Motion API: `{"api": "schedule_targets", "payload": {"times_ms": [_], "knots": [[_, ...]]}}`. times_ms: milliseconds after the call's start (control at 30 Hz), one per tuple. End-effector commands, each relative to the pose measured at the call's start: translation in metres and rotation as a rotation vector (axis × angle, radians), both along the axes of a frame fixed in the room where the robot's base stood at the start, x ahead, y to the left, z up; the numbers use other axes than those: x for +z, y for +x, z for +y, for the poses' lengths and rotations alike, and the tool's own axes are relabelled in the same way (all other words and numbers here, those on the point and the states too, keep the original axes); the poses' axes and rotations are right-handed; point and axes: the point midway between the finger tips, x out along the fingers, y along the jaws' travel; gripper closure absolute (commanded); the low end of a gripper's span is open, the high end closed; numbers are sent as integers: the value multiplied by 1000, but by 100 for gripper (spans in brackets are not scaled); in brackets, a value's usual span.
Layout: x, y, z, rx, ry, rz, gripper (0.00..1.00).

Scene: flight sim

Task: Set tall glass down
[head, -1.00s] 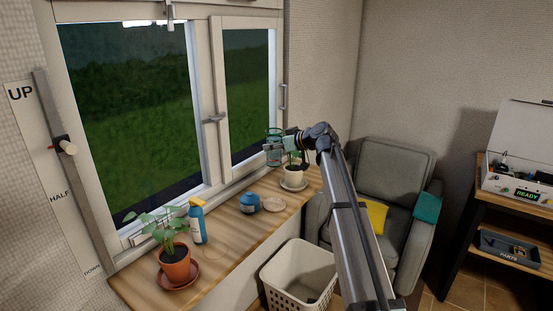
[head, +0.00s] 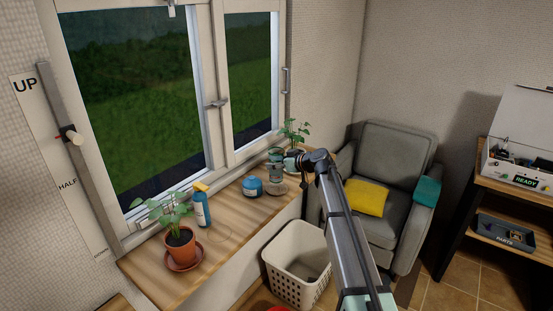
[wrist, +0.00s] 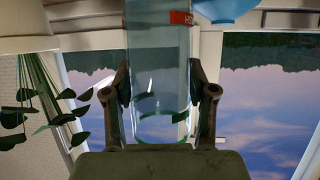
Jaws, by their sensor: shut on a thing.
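The tall glass (wrist: 160,70) is clear and bluish, and it stands between the two fingers of my gripper (wrist: 160,92) in the wrist view, which looks upside down. My gripper (head: 284,162) is shut on it. In the head view the glass (head: 275,158) is upright over the far part of the wooden sill, just above or on a round coaster (head: 279,190). I cannot tell whether its base touches. My gripper hides part of the glass's right side.
A potted plant (head: 293,132) is close behind my gripper. A spray bottle (head: 201,209) and a plant in a terracotta pot (head: 180,245) stand nearer. A white basket (head: 297,265) is below the sill.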

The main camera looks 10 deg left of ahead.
Motion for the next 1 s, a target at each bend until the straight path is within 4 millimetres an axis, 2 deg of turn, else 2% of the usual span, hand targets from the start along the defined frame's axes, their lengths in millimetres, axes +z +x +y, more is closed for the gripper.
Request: {"api": "schedule_targets", "payload": {"times_ms": [300, 800, 833, 900, 1000], "knots": [[-33, 0, 0, -1, 1, 2, 100], [-39, 0, 0, 0, 1, 0, 100], [-40, 0, 0, 0, 0, 1, 40], [-39, 0, 0, 0, 0, 1, 19], [-39, 0, 0, 0, 0, 1, 19]]}}
